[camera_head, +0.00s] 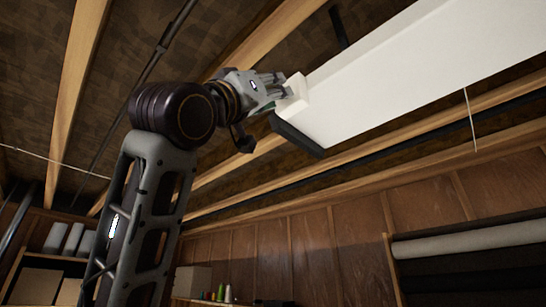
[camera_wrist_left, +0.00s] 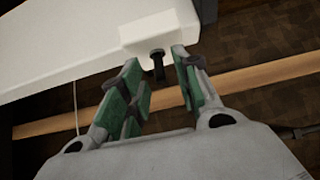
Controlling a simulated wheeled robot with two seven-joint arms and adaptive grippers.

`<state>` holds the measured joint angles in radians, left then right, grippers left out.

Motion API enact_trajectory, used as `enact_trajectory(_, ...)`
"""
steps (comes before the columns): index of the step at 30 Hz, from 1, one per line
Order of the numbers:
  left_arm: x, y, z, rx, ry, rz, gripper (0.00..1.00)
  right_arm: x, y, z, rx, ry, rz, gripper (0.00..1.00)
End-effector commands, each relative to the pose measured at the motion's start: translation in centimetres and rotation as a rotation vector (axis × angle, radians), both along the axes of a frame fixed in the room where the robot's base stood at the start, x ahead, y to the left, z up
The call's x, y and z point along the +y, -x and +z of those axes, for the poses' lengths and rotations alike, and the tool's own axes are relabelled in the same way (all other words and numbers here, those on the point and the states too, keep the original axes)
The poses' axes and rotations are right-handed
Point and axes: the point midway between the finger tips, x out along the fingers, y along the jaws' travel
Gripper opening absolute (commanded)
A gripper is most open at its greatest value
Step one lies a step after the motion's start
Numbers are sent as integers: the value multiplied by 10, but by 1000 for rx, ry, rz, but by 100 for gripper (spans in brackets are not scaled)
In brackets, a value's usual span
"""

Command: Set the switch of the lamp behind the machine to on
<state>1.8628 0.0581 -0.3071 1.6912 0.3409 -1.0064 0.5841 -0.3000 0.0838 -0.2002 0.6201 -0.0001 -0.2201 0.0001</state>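The lamp is a long white fixture (camera_head: 420,65) under the ceiling; its white body also fills the upper left of the left wrist view (camera_wrist_left: 75,45). A small white box (camera_head: 296,98) sticks out from its near end, also seen in the left wrist view (camera_wrist_left: 150,32). A dark switch lever (camera_wrist_left: 158,66) hangs from this box. My left gripper (camera_head: 284,88) is raised to the box. In the left wrist view its green-padded fingers (camera_wrist_left: 160,72) stand apart, with the lever between their tips and no clear contact. In the head view the lever is not distinguishable. My right gripper is out of view.
Wooden ceiling beams (camera_head: 75,90) and a dark pipe (camera_head: 155,60) run overhead. A thin pull cord (camera_head: 470,118) hangs beside the lamp. Thread spools (camera_head: 221,293) stand on a low shelf, and fabric rolls (camera_head: 480,240) hang at the right wall. Open air lies below the lamp.

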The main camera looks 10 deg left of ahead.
Motion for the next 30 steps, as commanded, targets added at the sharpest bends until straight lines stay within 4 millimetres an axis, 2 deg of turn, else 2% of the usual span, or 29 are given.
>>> enact_trajectory(14,-3,-5,5,0,0,0,32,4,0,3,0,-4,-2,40)
enact_trajectory(17,-3,-5,5,0,0,0,23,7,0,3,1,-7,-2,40)
enact_trajectory(22,-3,-4,5,0,0,0,1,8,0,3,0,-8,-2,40)
enact_trajectory(30,-3,-4,5,2,-1,0,0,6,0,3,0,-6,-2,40)
